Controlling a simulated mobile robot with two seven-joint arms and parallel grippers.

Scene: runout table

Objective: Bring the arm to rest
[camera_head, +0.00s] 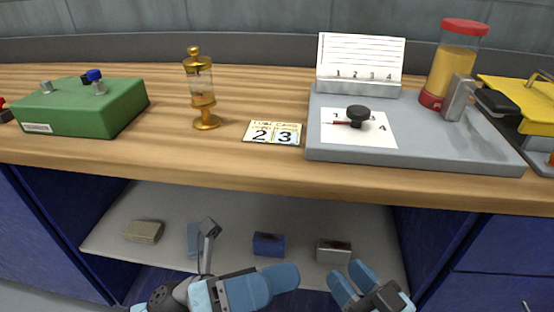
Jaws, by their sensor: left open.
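My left gripper (284,278) comes in from the lower left, in front of the shelf under the table. Its blue finger points right; it is open, though seen side-on so that the fingers overlap. Nothing shows in it. My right gripper (346,270) is at the bottom, right of the left one, pointing up and left. Its two blue fingers are apart with nothing between them. Both grippers show below the table's front edge and apart from the things on the table.
The wooden table (225,157) holds a green box (75,112), a brass-and-glass piece (200,90), a number card (273,133), a grey board (420,148), a red-capped jar (453,62) and a yellow case (520,98). Several small blocks, one blue (268,244), lie on the shelf (165,205).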

